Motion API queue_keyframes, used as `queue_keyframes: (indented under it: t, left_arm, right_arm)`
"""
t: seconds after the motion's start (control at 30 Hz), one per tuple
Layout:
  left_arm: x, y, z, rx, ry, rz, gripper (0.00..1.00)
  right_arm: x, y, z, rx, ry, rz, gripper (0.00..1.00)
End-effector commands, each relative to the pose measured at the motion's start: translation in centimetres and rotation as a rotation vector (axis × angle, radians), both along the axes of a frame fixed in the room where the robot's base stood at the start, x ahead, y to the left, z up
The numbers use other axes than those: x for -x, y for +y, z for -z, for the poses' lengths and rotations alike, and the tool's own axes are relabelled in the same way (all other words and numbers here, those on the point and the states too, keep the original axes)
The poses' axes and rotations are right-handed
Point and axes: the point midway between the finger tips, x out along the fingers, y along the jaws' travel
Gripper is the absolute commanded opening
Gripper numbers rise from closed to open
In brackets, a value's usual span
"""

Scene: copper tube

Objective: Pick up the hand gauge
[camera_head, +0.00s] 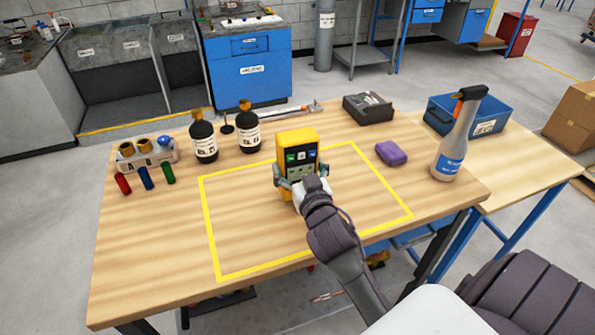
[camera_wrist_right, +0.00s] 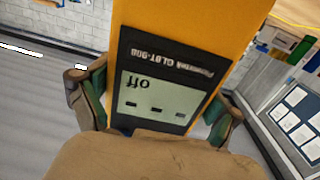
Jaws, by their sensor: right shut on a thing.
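The hand gauge (camera_head: 298,146) is a yellow device with a dark face and colored buttons. In the head view it is upright over the yellow-outlined area of the table. My right gripper (camera_head: 303,178) is shut on its lower part, one finger on each side. In the right wrist view the gauge (camera_wrist_right: 185,50) fills the middle, and its grey screen (camera_wrist_right: 158,97) reads "off" upside down. My right gripper's fingers (camera_wrist_right: 155,112) press on both sides of it there. I cannot tell whether its base touches the table. My left gripper is not in view.
The wooden table (camera_head: 140,260) has a yellow outline with free room inside. Two black bottles (camera_head: 204,140) stand behind left, near colored cylinders (camera_head: 146,178). A purple sponge (camera_head: 391,153), a spray bottle (camera_head: 455,140), a dark box (camera_head: 368,108) and a blue bin (camera_head: 440,115) are at the right.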

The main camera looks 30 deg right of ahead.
Motion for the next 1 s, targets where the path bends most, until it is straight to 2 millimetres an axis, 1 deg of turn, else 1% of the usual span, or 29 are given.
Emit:
queue_keyframes:
  t: [0.03,0.07,0.13,0.4,0.53,0.6,0.73,1.0]
  left_arm:
    - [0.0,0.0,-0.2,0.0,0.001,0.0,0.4]
    - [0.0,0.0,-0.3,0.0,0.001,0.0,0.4]
    - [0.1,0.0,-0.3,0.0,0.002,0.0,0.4]
    - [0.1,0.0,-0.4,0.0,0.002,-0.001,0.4]
    - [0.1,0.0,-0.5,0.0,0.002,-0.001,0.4]
    - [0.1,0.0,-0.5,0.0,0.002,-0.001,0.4]
    - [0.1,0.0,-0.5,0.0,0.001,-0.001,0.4]
    - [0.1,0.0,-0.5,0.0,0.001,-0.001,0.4]
  right_arm:
    - [0.0,0.0,-1.5,0.002,-0.011,-0.001,0.35]
    - [0.0,0.0,-2.1,0.003,-0.011,-0.002,0.35]
    - [1.1,-1.1,-2.7,0.006,-0.005,0.002,0.35]
    - [5.3,-5.1,-6.2,0.008,-0.004,-0.001,0.35]
    - [6.8,-6.6,-7.5,0.006,-0.003,-0.001,0.35]
    - [7.4,-7.2,-7.9,0.005,-0.003,0.0,0.35]
    - [8.1,-7.9,-8.5,0.003,-0.003,0.0,0.35]
    - [8.4,-8.1,-8.7,0.001,-0.005,-0.001,0.35]
